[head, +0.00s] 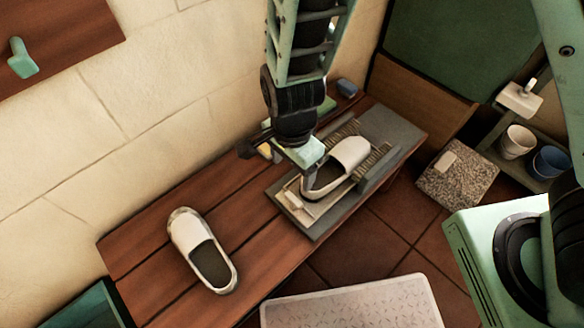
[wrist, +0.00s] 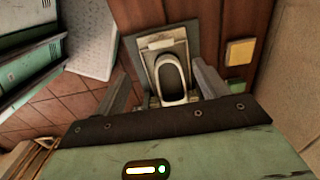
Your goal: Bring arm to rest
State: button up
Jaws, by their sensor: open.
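My gripper (head: 306,160) is over the right part of the wooden bench, above a white slipper (head: 351,153) lying on a grey rack-like stand. In the wrist view my gripper (wrist: 166,88) has its two fingers apart, with the slipper (wrist: 171,78) showing between and beyond them. I cannot tell whether a finger touches the slipper. A second white slipper (head: 202,250) lies on the left part of the bench, apart from my gripper. My arm comes down from the top of the head view and hides part of the bench's back.
The wooden bench (head: 150,262) stands against a pale stone wall. A yellow block (wrist: 240,51) lies beside the stand. A dark blue item (head: 347,88) is at the bench's back. Two cups, one white (head: 517,141) and one blue (head: 550,162), stand at right. A pale mat (head: 355,308) is in front.

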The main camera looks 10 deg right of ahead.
dwell(0.5)
jog(key=s+d+r+n, duration=0.5)
jog(key=r+n, duration=0.4)
jog(key=n, duration=0.1)
jog(key=s+d+r+n, duration=0.4)
jog(key=s+r+n, duration=0.2)
jog(key=r+n, duration=0.35)
notch_tip(320, 180, up, 18)
jog(key=p, duration=1.8)
jog(key=shift+w+m+y, duration=0.15)
jog(key=shift+m+y, duration=0.15)
jog(key=shift+m, duration=0.05)
